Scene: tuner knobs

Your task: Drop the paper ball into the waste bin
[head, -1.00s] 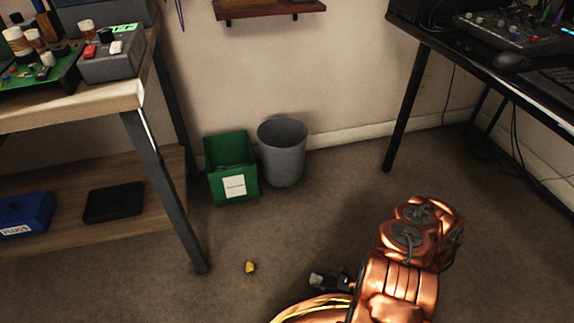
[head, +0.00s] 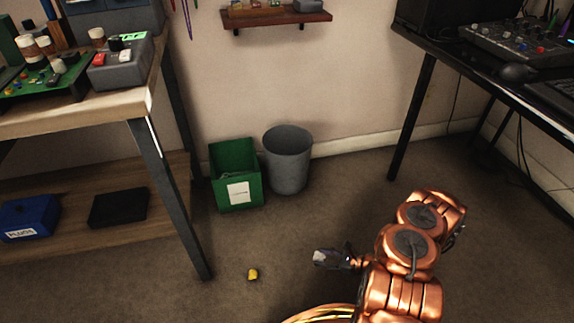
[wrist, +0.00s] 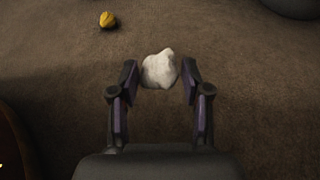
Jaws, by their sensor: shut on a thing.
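In the wrist view my gripper (wrist: 158,82) is shut on the white crumpled paper ball (wrist: 159,69), which sits between its two fingertips. In the head view my gripper (head: 326,259) is low over the carpet, in front of the bins and to their right; the ball is hard to make out there. The grey round waste bin (head: 289,172) stands upright on the floor by the wall. Its open top faces up. The dark round shape at the top right of the wrist view may be its base, but I cannot tell.
A green square bin (head: 222,187) with a white label stands just left of the grey bin. A small yellow object (head: 253,274) lies on the carpet, left of my gripper. A workbench leg (head: 172,200) stands at left, a black desk (head: 480,75) at right.

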